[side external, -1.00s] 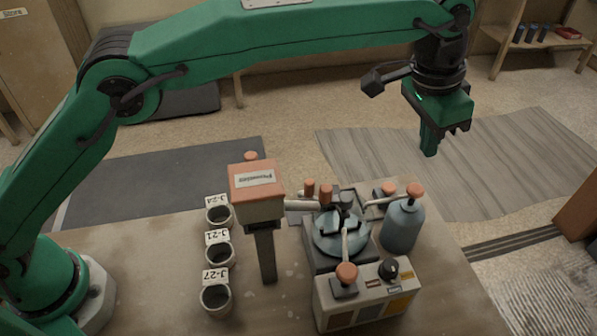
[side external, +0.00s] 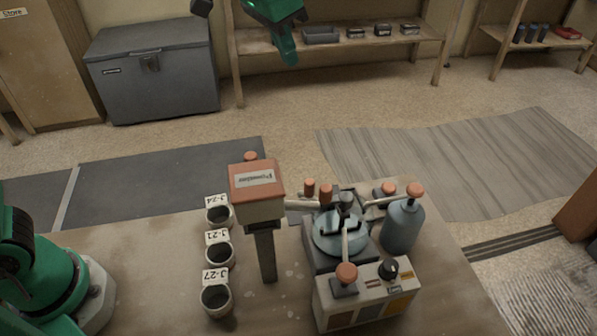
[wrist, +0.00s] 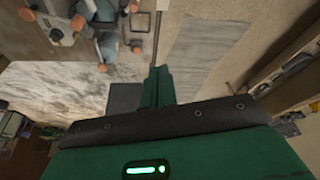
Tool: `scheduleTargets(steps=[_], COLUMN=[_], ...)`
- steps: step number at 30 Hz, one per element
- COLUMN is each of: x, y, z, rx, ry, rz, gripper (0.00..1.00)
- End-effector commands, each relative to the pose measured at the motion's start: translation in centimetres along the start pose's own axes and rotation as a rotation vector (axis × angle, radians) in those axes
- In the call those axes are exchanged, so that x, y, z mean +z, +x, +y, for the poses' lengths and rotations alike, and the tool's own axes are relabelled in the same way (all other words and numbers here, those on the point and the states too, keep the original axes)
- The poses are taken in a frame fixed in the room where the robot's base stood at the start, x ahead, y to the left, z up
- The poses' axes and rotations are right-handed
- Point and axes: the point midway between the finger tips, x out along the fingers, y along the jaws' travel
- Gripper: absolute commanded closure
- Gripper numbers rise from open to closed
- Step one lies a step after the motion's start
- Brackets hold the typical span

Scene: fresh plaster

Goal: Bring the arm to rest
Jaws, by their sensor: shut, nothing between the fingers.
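My gripper (side external: 287,50) is at the top of the side view, raised well above the bench and apart from everything on it. Its green fingers are shut together with nothing between them, pointing down. Most of my arm is out of the picture above; only my base and lower joint show at the left. In the wrist view the shut fingers (wrist: 157,87) show in the middle, with the bench (wrist: 50,85) far below at the left.
On the bench (side external: 140,270) stand several labelled cups (side external: 217,254), a post with a box marked Powder (side external: 256,190), a machine with orange knobs (side external: 365,295) and a blue-grey bottle (side external: 402,225). A grey chest (side external: 155,80) and shelves (side external: 340,45) stand behind. The floor between is clear.

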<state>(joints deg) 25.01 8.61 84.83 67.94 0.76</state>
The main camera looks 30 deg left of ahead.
Motion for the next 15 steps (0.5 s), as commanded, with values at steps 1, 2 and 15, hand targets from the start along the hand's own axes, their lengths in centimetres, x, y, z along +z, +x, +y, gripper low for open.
scheduleTargets(steps=[1, 2, 15], x=[1.1, 1.8, 12.3], y=[-0.7, -1.0, -3.4], z=[-1.0, -1.4, -6.8], rx=[-0.007, -0.01, -0.069], ry=[-0.021, -0.031, -0.185], rz=[0.008, 0.012, 0.073], gripper=[1.0, 1.0, 1.0])
